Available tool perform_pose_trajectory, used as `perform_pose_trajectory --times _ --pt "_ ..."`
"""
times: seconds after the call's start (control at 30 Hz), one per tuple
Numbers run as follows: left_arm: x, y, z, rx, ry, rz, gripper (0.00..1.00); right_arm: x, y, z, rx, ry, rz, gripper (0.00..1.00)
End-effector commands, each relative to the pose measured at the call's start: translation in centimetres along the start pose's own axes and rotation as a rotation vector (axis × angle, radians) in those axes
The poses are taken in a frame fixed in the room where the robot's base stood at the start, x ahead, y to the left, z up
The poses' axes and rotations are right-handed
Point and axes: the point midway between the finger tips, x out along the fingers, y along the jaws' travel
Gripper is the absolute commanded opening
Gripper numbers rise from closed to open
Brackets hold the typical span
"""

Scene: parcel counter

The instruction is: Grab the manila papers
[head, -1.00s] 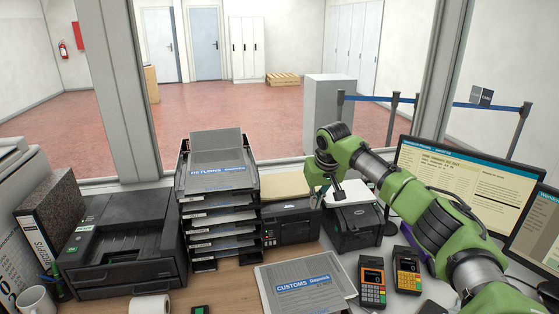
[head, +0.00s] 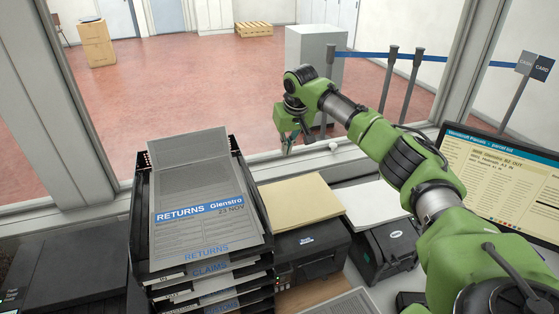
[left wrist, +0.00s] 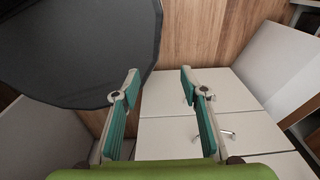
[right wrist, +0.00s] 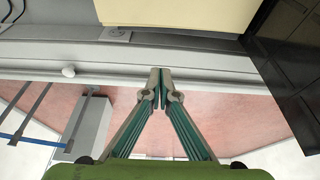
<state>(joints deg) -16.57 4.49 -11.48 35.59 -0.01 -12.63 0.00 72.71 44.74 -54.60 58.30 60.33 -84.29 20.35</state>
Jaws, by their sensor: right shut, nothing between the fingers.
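The manila papers (head: 300,213) lie as a flat cream stack on top of a black printer (head: 312,254), just right of the tray tower. Their edge also shows at the top of the right wrist view (right wrist: 180,12). My right gripper (head: 287,147) is beyond the papers, by the window ledge, apart from them. Its fingers (right wrist: 161,75) are shut together with nothing between them. My left gripper (left wrist: 160,80) is open and empty in the left wrist view, over white drawer fronts; it is not in the head view.
A tower of black trays (head: 142,215) with a returns sheet (head: 200,190) on top stands left of the papers. White paper (head: 368,203) lies on another black device (head: 385,248) to their right. A monitor (head: 497,190) stands at the right. The window frame runs behind.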

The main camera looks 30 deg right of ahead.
Motion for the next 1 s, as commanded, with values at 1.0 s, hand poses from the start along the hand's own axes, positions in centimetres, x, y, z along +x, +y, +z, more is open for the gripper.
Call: perform_pose_trajectory --times 1.0 --pt "-3.4 -0.1 0.3 0.001 -0.006 -0.001 0.4 9.2 0.1 1.5 -0.002 0.0 0.002 0.0"
